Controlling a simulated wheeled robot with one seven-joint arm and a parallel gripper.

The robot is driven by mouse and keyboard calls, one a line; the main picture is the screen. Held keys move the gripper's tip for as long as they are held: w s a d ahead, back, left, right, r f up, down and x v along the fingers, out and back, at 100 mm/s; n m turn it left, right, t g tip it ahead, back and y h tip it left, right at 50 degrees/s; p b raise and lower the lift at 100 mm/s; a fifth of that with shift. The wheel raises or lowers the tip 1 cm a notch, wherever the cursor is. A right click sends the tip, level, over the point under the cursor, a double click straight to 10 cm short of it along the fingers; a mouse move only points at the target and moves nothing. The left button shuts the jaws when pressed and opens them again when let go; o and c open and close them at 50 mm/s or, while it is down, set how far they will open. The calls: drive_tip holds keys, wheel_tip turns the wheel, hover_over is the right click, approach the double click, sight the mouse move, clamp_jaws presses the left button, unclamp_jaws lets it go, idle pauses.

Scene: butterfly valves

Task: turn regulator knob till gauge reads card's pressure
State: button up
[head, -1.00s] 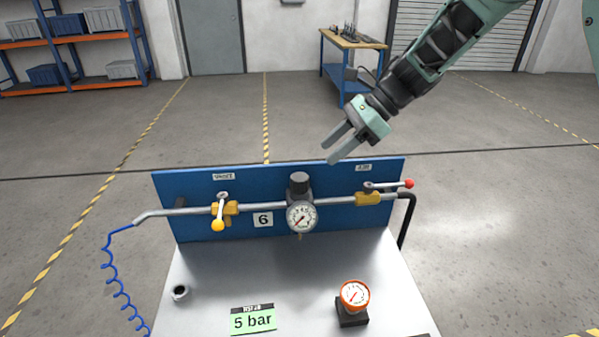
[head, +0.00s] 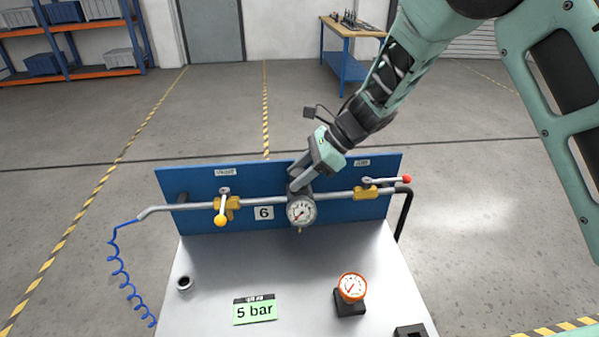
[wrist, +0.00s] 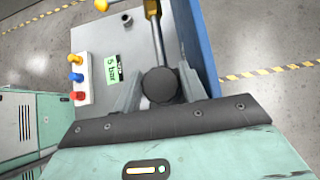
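The black regulator knob (wrist: 160,84) sits between the two fingers of my gripper (wrist: 160,92) in the wrist view, with small gaps seeming to remain at its sides. In the head view my gripper (head: 296,178) reaches down at the knob and mostly hides it. The regulator's round white gauge (head: 301,210) is just below on the pipe. Its needle points to the lower left, near the low end; the numbers are too small to read. The green card (head: 255,311) on the bench reads "5 bar"; it also shows in the wrist view (wrist: 113,75).
A yellow-handled valve (head: 222,207) is left of the regulator, a red-tipped lever valve (head: 380,188) right. An orange gauge (head: 352,287) stands on the bench (head: 222,270). The blue panel (head: 190,183) rises behind the pipe. A blue coiled hose (head: 119,280) hangs left.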

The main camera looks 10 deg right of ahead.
drive_tip(key=c, duration=0.5)
drive_tip(key=shift+o, duration=0.2)
drive_tip(key=shift+f+b, duration=0.1)
drive_tip(key=shift+b, duration=0.25)
